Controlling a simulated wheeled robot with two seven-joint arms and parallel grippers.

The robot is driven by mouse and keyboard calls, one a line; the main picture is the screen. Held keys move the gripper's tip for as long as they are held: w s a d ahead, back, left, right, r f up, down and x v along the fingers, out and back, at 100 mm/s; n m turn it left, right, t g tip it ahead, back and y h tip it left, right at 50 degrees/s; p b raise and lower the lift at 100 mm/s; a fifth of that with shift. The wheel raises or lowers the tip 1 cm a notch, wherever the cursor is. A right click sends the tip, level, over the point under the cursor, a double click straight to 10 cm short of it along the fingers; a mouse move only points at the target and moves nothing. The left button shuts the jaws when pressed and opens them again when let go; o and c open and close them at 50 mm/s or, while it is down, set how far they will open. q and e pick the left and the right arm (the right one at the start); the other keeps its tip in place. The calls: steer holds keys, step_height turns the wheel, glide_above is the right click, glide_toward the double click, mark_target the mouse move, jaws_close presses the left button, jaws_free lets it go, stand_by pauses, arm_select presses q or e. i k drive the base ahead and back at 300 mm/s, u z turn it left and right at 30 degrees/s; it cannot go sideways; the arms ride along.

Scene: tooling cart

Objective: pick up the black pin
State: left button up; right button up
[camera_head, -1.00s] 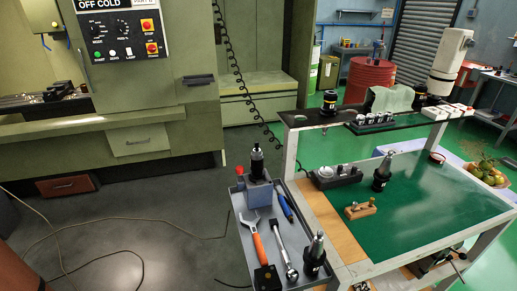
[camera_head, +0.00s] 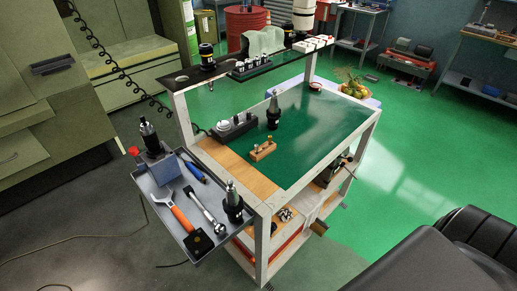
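Several black pin-like tool holders are in view, and I cannot tell which one is the black pin. One (camera_head: 273,113) stands upright on the green top of the cart (camera_head: 318,125). Another with a metal tip (camera_head: 233,204) stands at the right edge of the grey side tray (camera_head: 163,222). A third, taller one (camera_head: 150,138) stands at the back of that tray, by a blue-grey block (camera_head: 164,168).
The tray also holds an orange-handled wrench (camera_head: 180,214), a ratchet (camera_head: 204,209) and a blue-handled tool (camera_head: 194,171). A wooden block (camera_head: 262,150) and a dark holder (camera_head: 234,127) sit on the cart. The raised shelf (camera_head: 220,70) spans its back.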

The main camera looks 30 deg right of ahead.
mark_target(142, 118)
steer(key=z, duration=0.55)
steer(key=k, duration=0.65)
steer(key=u, duration=0.1)
steer(key=i, duration=1.35)
steer(key=z, duration=0.75)
